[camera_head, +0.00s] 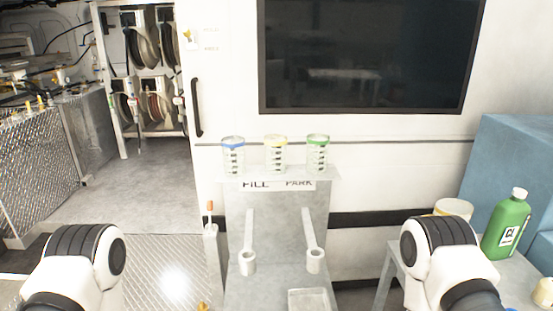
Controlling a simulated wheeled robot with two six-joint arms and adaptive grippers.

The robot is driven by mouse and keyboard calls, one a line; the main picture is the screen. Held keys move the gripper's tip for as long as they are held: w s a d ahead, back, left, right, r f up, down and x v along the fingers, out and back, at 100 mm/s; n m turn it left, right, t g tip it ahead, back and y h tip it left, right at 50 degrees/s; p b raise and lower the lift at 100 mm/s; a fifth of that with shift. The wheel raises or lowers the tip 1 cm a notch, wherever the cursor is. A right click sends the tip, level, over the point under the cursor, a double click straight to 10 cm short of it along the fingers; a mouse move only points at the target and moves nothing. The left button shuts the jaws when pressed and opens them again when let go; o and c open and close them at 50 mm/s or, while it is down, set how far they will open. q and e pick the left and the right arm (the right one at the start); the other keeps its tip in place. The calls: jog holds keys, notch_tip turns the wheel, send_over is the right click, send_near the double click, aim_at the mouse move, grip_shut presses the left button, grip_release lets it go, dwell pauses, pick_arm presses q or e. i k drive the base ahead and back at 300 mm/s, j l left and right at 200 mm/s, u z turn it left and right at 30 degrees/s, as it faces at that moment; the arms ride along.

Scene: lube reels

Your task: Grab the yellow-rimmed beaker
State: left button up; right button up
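The yellow-rimmed beaker (275,154) stands upright in the middle of a row of three clear beakers on a grey ledge (328,172). It has dark marks on its side. A blue-rimmed beaker (233,156) stands to its left and a green-rimmed beaker (317,154) to its right, with small gaps between them. My two arms show only as white and black links at the lower left and lower right, well short of the beakers. Neither gripper is in the picture.
Two ring holders on arms (248,262) (314,260) stick out below the ledge, with a tray (310,298) beneath. A green bottle (507,225) stands on a table at right. A dark screen (370,55) hangs above. The floor at left is open.

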aim_at(275, 144)
jog(key=i+j, duration=0.65)
jog(key=i+z, duration=0.05)
jog(key=i, duration=0.05)
